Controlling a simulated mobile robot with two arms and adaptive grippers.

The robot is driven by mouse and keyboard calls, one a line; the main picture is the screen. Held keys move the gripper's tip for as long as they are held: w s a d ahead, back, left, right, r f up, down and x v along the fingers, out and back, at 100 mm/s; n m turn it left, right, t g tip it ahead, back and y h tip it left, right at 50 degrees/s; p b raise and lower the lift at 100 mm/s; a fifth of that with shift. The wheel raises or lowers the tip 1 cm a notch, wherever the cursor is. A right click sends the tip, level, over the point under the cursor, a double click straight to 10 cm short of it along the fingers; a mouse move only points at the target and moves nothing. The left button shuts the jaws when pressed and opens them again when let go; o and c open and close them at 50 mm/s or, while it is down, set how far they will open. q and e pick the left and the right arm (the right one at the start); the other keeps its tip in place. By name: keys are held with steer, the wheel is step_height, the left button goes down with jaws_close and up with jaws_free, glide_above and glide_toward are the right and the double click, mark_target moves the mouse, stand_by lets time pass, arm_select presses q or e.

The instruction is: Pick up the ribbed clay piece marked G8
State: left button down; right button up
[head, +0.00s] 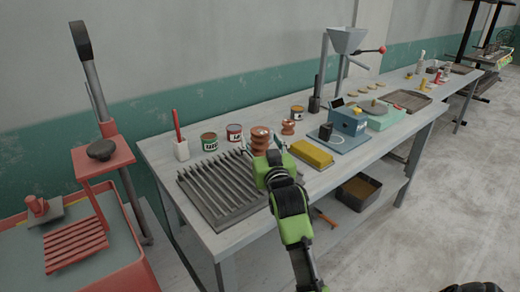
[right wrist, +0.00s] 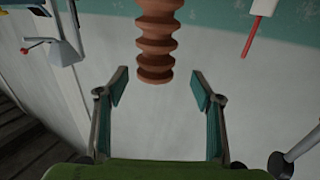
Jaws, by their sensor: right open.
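A tall ribbed terracotta clay piece (head: 261,137) stands on the workbench, just beyond my right gripper (head: 264,154). A smaller ribbed clay piece (head: 288,127) stands to its right. No G8 mark can be read on either. In the right wrist view, one ribbed clay piece (right wrist: 157,45) shows at the top centre, lined up with the gap between the open fingers (right wrist: 159,88). It appears beyond the fingertips and apart from them. The right gripper is empty and hides the base of the tall piece in the head view. My left gripper is not in view.
A slatted grey rack (head: 225,212) lies left of my right arm on the workbench (head: 160,150). A yellow block (head: 311,154) and blue device (head: 347,122) lie to the right.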

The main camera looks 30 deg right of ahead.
mark_target(263, 140)
steer(key=shift+w+d+r+p, duration=0.1)
steer(key=shift+w+d+p, duration=0.2)
steer(key=shift+w+d, duration=0.3)
steer(key=shift+f+x, duration=0.25)
steer(key=shift+x, duration=0.95)
steer(key=shift+w+d+p, duration=0.2)
steer(key=shift+w+p, duration=0.1)
steer(key=shift+w, duration=0.25)
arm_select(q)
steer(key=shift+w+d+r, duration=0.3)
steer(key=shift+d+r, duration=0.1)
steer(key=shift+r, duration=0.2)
arm_select(e)
jaws_close()
steer(key=shift+r, duration=0.1)
